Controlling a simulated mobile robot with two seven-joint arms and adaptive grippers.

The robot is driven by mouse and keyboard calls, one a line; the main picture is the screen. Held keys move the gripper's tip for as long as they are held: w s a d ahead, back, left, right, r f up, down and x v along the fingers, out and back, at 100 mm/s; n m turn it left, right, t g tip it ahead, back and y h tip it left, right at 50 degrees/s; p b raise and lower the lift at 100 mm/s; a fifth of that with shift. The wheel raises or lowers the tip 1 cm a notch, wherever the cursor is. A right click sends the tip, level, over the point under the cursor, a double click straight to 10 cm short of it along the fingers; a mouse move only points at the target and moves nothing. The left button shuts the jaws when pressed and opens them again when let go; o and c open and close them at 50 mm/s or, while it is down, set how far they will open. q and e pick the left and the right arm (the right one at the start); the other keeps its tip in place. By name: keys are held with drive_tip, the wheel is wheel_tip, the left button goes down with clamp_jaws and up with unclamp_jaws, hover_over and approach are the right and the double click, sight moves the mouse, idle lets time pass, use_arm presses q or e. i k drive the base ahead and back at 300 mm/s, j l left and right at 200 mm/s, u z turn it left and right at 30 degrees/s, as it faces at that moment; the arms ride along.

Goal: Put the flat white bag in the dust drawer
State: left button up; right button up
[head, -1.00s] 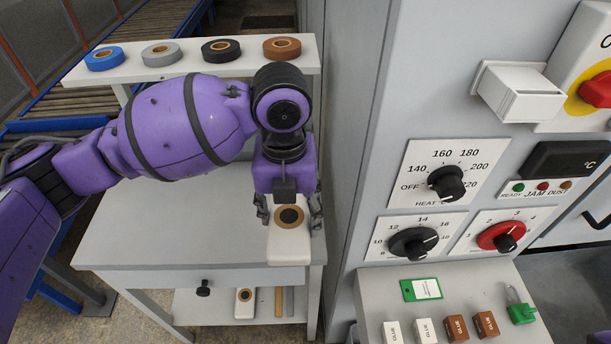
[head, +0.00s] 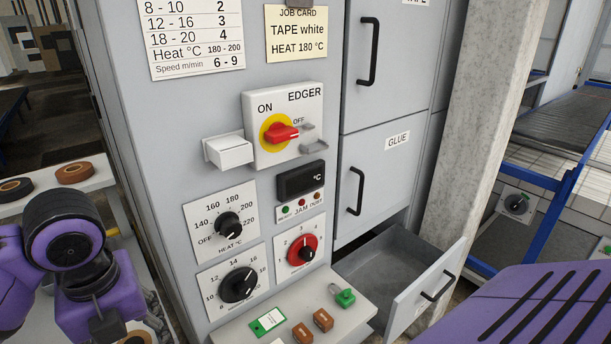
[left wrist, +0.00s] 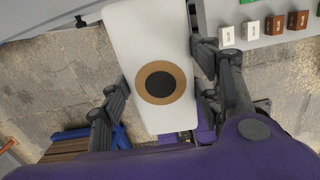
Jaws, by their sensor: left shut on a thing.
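My left gripper (left wrist: 160,72) is shut on the flat white bag (left wrist: 145,30), one finger on each side of it. The bag is a rounded white rectangle with a brown ring around a black disc. In the head view my left gripper (head: 112,325) is at the lower left, with only a bit of the disc showing below it. An open, empty-looking grey drawer (head: 380,268) is at the bottom of the cabinet, below the GLUE drawer. Its front label is too small to read. My right gripper is out of view.
The cabinet's control panel has a red edger switch (head: 281,133) and several dials. A ledge (head: 345,322) with a green tag, a green padlock and brown blocks juts out between my left gripper and the drawer. A pale pillar (head: 478,110) stands right of the cabinet.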

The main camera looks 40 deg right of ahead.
sight(391, 291)
drive_tip(key=l+z, duration=0.15)
drive_tip(key=l, duration=0.7)
drive_tip(key=l+z, duration=0.2)
drive_tip(key=l, duration=0.7)
drive_tip(key=l+z, duration=0.15)
drive_tip(key=l, duration=0.75)
drive_tip(key=i+l, duration=0.15)
drive_tip(key=i, duration=0.15)
drive_tip(key=i+l+z, duration=0.1)
drive_tip(key=i+l, duration=0.1)
drive_tip(key=i, duration=0.1)
